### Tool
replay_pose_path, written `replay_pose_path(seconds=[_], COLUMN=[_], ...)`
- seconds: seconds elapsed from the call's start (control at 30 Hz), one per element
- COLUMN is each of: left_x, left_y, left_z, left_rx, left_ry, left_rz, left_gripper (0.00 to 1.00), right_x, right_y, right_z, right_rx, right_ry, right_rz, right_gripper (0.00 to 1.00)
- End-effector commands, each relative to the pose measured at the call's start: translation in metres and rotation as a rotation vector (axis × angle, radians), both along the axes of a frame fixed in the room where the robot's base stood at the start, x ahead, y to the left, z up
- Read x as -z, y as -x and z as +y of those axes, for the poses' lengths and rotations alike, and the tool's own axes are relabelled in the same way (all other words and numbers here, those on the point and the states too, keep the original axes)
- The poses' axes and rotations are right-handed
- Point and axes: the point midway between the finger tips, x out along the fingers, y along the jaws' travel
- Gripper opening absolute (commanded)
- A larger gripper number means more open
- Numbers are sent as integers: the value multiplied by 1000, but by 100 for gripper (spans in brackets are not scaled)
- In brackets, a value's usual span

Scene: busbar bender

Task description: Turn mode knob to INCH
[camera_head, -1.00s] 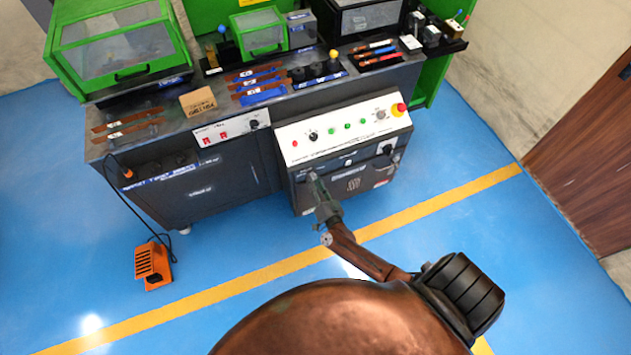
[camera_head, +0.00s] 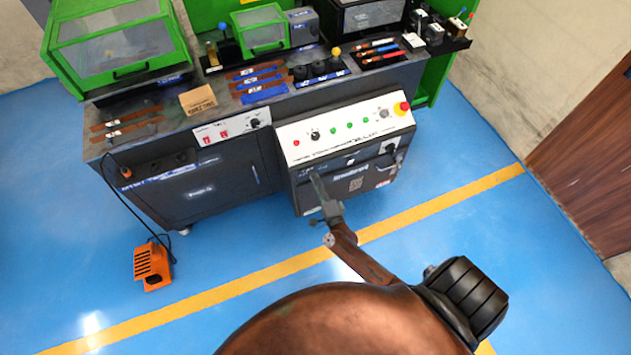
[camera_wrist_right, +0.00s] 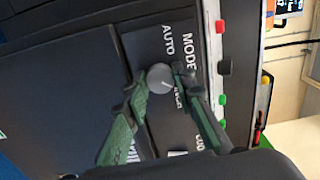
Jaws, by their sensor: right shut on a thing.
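The grey round mode knob (camera_wrist_right: 160,79) shows in the right wrist view on a dark panel, beside the printed words MODE and AUTO and a partly covered label that looks like INCH. My right gripper (camera_wrist_right: 163,82) has its two green fingers closed around the knob, one on each side. Which label the knob points to is not clear. In the head view my right gripper (camera_head: 317,183) is at the dark front of the control cabinet (camera_head: 352,180), below its white button panel. The knob cannot be made out there. My left gripper is not in view.
The white panel (camera_head: 345,132) above has several coloured buttons and a red stop button (camera_head: 402,108). A bench (camera_head: 200,190) with copper strips and green-framed machines adjoins it at the left. An orange pedal (camera_head: 152,267) stands on the floor.

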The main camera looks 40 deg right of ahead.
Motion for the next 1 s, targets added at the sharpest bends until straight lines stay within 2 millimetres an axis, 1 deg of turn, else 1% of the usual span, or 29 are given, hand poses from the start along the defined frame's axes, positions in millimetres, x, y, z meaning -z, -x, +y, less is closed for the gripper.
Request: replay_pose_path(seconds=[0.2,0.5,0.67,0.9,0.93,1.0], left_x=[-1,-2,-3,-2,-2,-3], left_y=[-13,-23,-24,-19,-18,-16], left_z=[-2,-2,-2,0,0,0], left_rx=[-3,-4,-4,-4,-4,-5], left_ry=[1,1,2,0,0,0], left_rz=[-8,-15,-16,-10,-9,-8], left_gripper=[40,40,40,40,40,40], right_x=[1,1,0,0,0,0], right_y=[1,1,1,1,1,1], right_z=[-2,-2,-2,-2,-2,-2], right_rx=[4,4,4,4,4,4], right_ry=[-107,-169,-175,-174,-174,-174], right_rz=[-24,-40,-42,-42,-42,-42], right_gripper=[0,0,0,0,25,30])
